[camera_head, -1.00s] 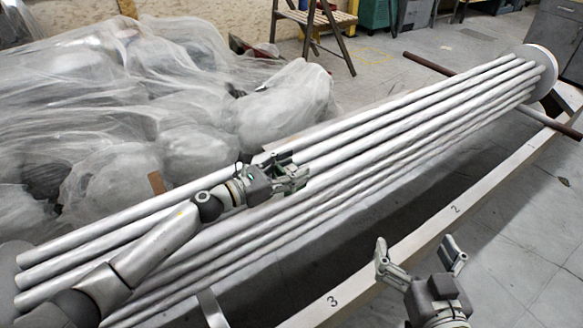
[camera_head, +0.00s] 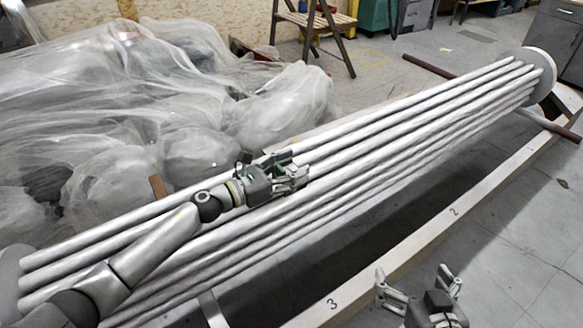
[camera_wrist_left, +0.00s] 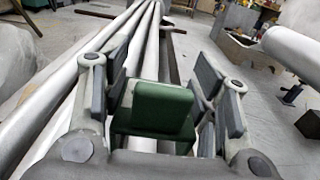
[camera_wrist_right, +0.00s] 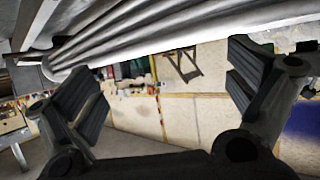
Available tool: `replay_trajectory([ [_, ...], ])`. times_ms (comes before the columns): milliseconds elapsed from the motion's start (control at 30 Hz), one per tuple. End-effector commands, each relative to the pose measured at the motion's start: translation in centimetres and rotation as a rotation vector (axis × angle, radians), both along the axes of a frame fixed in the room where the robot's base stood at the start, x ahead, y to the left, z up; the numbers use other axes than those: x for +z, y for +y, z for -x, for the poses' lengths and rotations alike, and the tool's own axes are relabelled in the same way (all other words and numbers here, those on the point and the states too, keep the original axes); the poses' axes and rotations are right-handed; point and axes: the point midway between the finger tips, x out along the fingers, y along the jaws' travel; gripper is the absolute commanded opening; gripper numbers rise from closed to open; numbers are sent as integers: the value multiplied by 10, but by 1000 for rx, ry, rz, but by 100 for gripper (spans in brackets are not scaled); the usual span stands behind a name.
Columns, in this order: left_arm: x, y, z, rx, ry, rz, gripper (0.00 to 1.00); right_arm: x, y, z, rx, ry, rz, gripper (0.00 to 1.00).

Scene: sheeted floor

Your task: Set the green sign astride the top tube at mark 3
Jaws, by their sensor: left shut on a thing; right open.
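The green sign (camera_wrist_left: 160,108) sits between the fingers of my left gripper (camera_wrist_left: 163,95) in the left wrist view. In the head view the left gripper (camera_head: 290,176) is shut on it, over the tube bundle, and hides most of it. The top tube (camera_head: 340,122) is one of several long grey tubes running from lower left to upper right; I cannot tell whether the sign touches it. Mark 3 (camera_head: 332,303) is a black number on the pale beam in front of the tubes. My right gripper (camera_head: 418,282) is open and empty, near the beam at the lower right.
Mark 2 (camera_head: 454,211) is further along the beam (camera_head: 400,257). A round end plate (camera_head: 541,68) closes the tubes at the far right. Plastic-sheeted lumps (camera_head: 200,150) fill the left. A wooden stool (camera_head: 315,25) stands behind. The floor right of the beam is clear.

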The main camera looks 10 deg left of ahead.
Motion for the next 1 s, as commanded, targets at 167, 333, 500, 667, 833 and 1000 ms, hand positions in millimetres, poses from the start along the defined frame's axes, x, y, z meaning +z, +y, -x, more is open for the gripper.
replay_trajectory([
  [167, 4, 0, 0, 0, -1, 0, 28, -8, -2, 6, -3, 52, 11, 100],
  [333, 7, 0, 0, 0, -1, 0, 28, -16, -6, 12, -8, 101, 24, 100],
  [500, 9, 0, 0, 0, -1, 1, 28, -23, -11, 18, -15, 150, 36, 100],
  [667, 12, 0, 0, 0, -1, 1, 28, -28, -13, 24, -18, 191, 46, 100],
  [833, 14, 0, 0, 0, -1, 1, 28, -33, -15, 32, -19, 238, 55, 100],
  [1000, 15, 0, 0, 0, -1, 1, 28, -39, -17, 39, -20, 278, 66, 100],
])
